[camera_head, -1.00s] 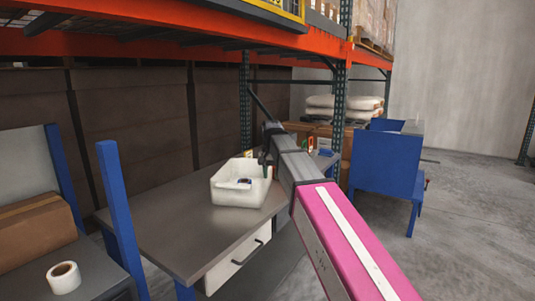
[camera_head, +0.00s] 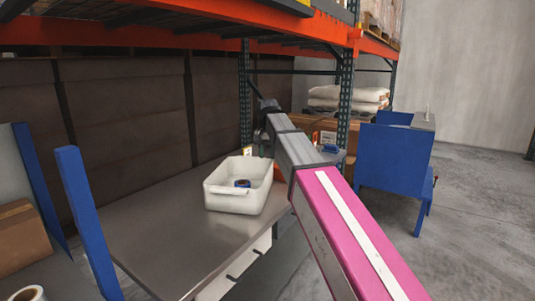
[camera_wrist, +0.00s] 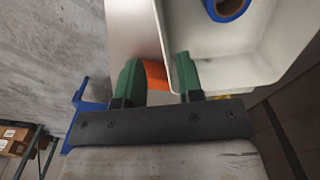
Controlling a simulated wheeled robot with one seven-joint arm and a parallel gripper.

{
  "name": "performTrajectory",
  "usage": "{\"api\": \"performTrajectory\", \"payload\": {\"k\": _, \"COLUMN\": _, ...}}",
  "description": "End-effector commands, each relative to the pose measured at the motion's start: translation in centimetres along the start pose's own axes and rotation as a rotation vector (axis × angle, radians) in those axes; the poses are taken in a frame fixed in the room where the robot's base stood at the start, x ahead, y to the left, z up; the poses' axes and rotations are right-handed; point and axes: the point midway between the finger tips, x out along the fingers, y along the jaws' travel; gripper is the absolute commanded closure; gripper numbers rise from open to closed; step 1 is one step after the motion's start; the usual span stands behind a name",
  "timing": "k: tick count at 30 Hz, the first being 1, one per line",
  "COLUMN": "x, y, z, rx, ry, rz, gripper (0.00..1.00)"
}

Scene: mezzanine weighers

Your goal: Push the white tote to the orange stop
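The white tote (camera_head: 236,203) stands upright on the grey table, near its far right end, with a blue tape roll (camera_head: 242,184) inside. An orange piece (camera_head: 277,173), which looks like the stop, shows just right of the tote; whether they touch is unclear. In the wrist view the tote (camera_wrist: 255,65) fills the upper right, and the orange piece (camera_wrist: 154,75) shows between the fingers. My gripper (camera_wrist: 157,60) has its two green fingers apart at the tote's rim. The right finger overlaps the tote wall; contact is unclear. In the head view my arm mostly hides the gripper.
The grey table (camera_head: 165,215) is clear left of the tote. A blue post (camera_head: 86,220) stands at the near left. Orange rack beams (camera_head: 180,30) run above the table. A blue workstation (camera_head: 395,160) stands at right, with open floor beyond.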

Motion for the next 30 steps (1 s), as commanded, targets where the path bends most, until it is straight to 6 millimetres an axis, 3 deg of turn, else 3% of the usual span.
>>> {"api": "performTrajectory", "payload": {"k": 5, "x": 1.4, "y": 0.0, "z": 0.1, "rx": 0.0, "ry": -0.001, "rz": 0.0, "gripper": 0.66}}
{"api": "performTrajectory", "payload": {"k": 21, "x": 9.4, "y": 0.0, "z": 0.0, "rx": 0.0, "ry": -0.001, "rz": 0.0, "gripper": 0.66}}
{"api": "performTrajectory", "payload": {"k": 30, "x": 10.8, "y": 0.0, "z": 0.0, "rx": 0.0, "ry": 0.001, "rz": 0.0, "gripper": 0.66}}
